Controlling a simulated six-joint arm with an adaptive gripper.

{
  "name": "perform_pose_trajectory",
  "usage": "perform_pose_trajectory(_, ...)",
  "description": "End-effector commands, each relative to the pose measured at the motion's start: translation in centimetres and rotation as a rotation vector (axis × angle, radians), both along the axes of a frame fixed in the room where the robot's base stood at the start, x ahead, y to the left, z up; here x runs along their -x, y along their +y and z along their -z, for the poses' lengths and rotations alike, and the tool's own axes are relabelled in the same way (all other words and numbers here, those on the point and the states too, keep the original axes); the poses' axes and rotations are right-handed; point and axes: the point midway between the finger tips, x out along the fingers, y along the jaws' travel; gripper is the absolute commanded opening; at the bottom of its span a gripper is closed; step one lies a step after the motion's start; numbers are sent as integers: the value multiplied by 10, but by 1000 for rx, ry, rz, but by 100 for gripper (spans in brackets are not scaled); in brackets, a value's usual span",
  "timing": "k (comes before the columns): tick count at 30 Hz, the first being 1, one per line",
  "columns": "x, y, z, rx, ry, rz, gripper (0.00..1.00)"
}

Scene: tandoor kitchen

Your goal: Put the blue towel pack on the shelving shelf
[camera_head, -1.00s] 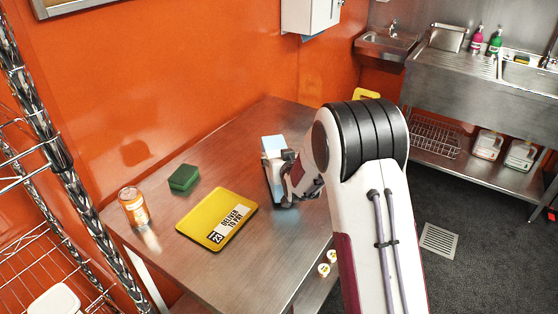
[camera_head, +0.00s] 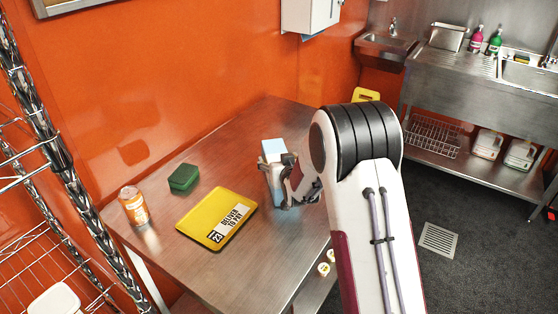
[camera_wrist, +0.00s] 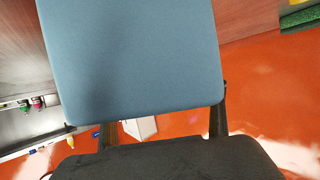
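The blue towel pack (camera_head: 273,149) stands over the steel table, its light blue top facing up. My gripper (camera_head: 280,180) is around it from the right, with its fingers against it, and appears shut on it. In the wrist view the pack (camera_wrist: 135,60) fills the upper middle as a flat blue face, with a finger showing at its right edge and another partly hidden behind it. Whether its base touches the table is hard to tell. The wire shelving (camera_head: 50,135) stands at the left edge.
A white container (camera_head: 55,302) sits on a lower shelf level. The orange wall (camera_head: 180,70) closes the table's back. Bare table lies around the sign.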

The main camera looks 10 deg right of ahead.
Motion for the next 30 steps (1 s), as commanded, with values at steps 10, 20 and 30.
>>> perform_pose_trajectory(10,5,0,-5,0,0,0,68)
perform_pose_trajectory(20,32,0,-17,0,-1,0,68)
perform_pose_trajectory(30,68,0,-32,0,0,0,68)
